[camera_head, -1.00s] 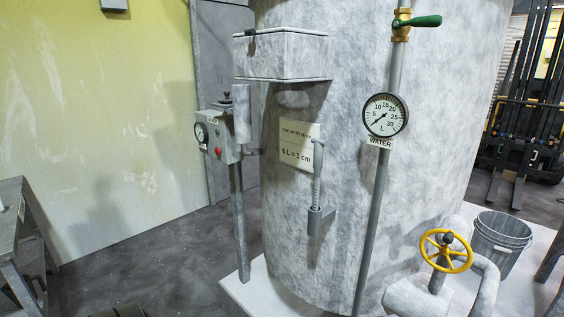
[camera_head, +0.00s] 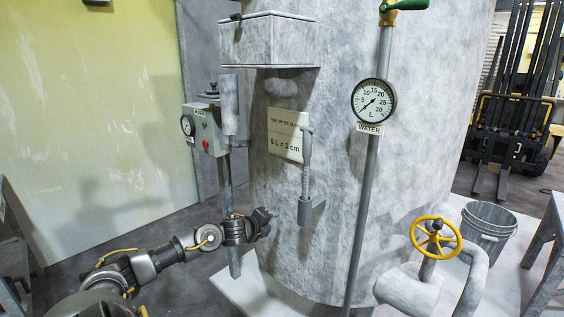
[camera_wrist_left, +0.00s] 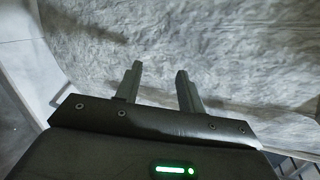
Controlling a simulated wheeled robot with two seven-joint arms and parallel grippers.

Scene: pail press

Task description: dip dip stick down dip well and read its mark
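A grey stick with a short crosspiece at its top (camera_head: 307,160), seemingly the dip stick, stands upright in a small bracket (camera_head: 311,210) on the front of the big grey tank (camera_head: 330,140). I cannot tell for sure which part is the dip well. A sign (camera_head: 286,135) beside the stick reads "6 L = 1 cm". My left gripper (camera_head: 274,222) is left of the bracket and slightly lower, apart from the stick. In the left wrist view its two fingers (camera_wrist_left: 159,69) are spread, with nothing between them and the tank wall beyond. My right gripper is out of view.
A round WATER gauge (camera_head: 374,102) sits on a vertical pipe right of the stick. A control box (camera_head: 203,132) with a red button stands on a post at left. A box (camera_head: 268,42) juts out above. A yellow handwheel (camera_head: 435,237) and a pail (camera_head: 487,228) are at lower right.

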